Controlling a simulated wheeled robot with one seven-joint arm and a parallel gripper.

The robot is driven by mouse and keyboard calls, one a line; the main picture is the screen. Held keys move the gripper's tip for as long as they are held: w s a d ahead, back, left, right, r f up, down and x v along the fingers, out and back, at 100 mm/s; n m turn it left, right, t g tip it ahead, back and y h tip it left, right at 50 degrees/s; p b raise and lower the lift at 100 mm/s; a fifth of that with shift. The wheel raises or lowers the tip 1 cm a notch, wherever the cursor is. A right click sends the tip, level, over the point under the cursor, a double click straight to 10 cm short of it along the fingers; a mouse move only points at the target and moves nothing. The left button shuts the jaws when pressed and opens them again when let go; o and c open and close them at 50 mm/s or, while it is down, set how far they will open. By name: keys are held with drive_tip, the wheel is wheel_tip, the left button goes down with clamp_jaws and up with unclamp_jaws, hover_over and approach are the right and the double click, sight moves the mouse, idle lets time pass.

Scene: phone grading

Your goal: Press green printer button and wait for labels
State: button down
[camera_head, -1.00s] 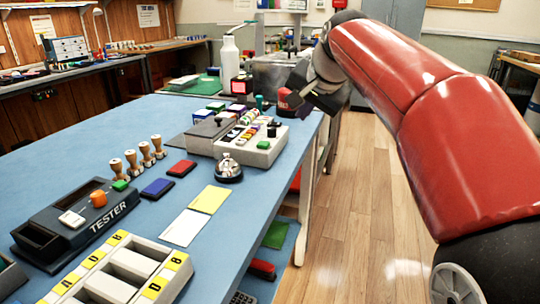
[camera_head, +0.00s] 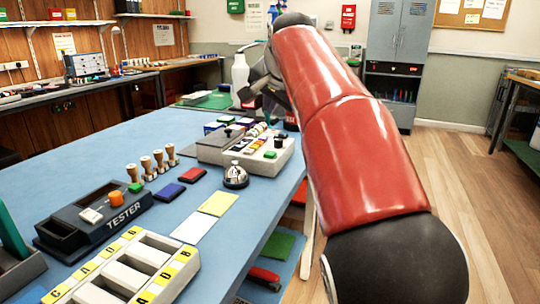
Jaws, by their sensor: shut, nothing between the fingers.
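A light grey machine (camera_head: 247,161) with a row of coloured pieces on top stands near the table's right edge. It looks like the printer, though no printer name can be read. A green button (camera_head: 270,154) sits on its front right corner. My gripper (camera_head: 262,92) is dark, small in view and shut with nothing in it. It appears above and behind the machine, apart from the green button. My red arm partly hides it, so its fingertips are hard to make out. No fresh label can be made out at the machine.
A silver bell (camera_head: 235,176) stands in front of the machine. Red (camera_head: 192,174) and blue (camera_head: 168,192) pads, wooden stamps (camera_head: 147,168) and a TESTER box (camera_head: 95,213) with its own green button lie left. A lettered tray (camera_head: 122,270) is nearest. A white bottle (camera_head: 240,75) stands behind.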

sight(271, 155)
wheel_tip(271, 155, down, 8)
drive_tip(key=b, duration=0.7)
drive_tip(key=shift+f, duration=0.15)
drive_tip(key=shift+f, duration=0.1)
idle(1.4)
drive_tip(key=shift+f+b, duration=0.3)
drive_tip(key=shift+b, duration=0.15)
drive_tip(key=shift+f+b, duration=0.4)
drive_tip(key=shift+f, duration=0.15)
idle(0.7)
drive_tip(key=shift+r, duration=0.15)
drive_tip(key=shift+r+p, duration=0.8)
drive_tip(key=shift+p, duration=0.15)
wheel_tip(271, 155, up, 5)
drive_tip(key=p, duration=0.5)
drive_tip(key=shift+r, duration=0.1)
